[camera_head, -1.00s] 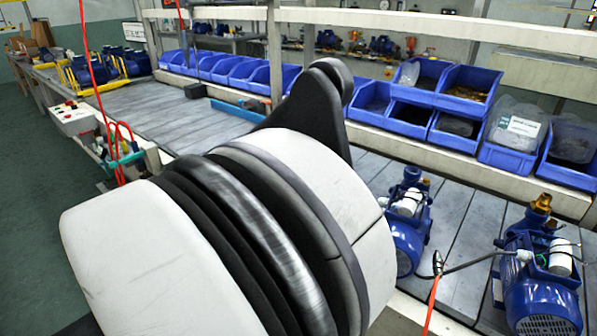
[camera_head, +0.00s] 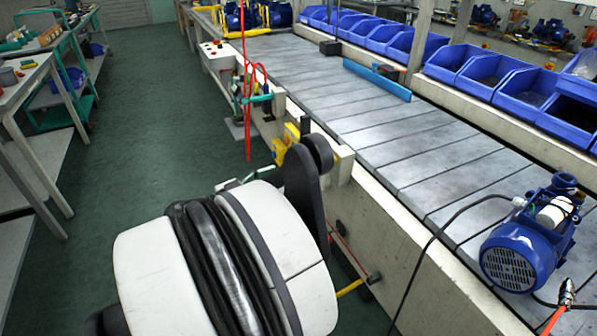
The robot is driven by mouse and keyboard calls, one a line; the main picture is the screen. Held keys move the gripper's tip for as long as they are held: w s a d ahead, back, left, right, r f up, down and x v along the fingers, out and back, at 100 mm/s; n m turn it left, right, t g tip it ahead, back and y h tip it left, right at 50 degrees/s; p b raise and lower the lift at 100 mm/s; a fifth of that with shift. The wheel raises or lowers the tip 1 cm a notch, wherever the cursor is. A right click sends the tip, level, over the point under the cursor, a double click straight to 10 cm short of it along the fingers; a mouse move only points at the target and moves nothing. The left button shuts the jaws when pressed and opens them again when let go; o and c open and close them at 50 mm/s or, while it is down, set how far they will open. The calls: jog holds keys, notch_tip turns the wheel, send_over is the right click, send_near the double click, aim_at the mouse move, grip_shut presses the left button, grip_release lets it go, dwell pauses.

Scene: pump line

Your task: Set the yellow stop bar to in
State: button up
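My gripper is not in view; only the large white and black links of my arm show, across the bottom middle. I cannot tell for certain which part is the yellow stop bar. A yellow piece (camera_head: 291,134) shows on the side of the conveyor bench, just behind the black end of my arm and partly hidden by it. A small yellow rod (camera_head: 350,288) sticks out low on the bench side, right of my arm. A blue bar (camera_head: 377,79) lies across part of the conveyor deck, toward its far right edge.
The grey conveyor deck (camera_head: 370,132) is mostly clear. A blue pump (camera_head: 523,250) stands on it at right, with a dark cable hanging over the edge. Blue bins (camera_head: 480,75) line the far side. Red air hoses (camera_head: 247,90) hang near a control box (camera_head: 217,54). Green floor is open at left.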

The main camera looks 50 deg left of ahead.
aim_at(298, 169)
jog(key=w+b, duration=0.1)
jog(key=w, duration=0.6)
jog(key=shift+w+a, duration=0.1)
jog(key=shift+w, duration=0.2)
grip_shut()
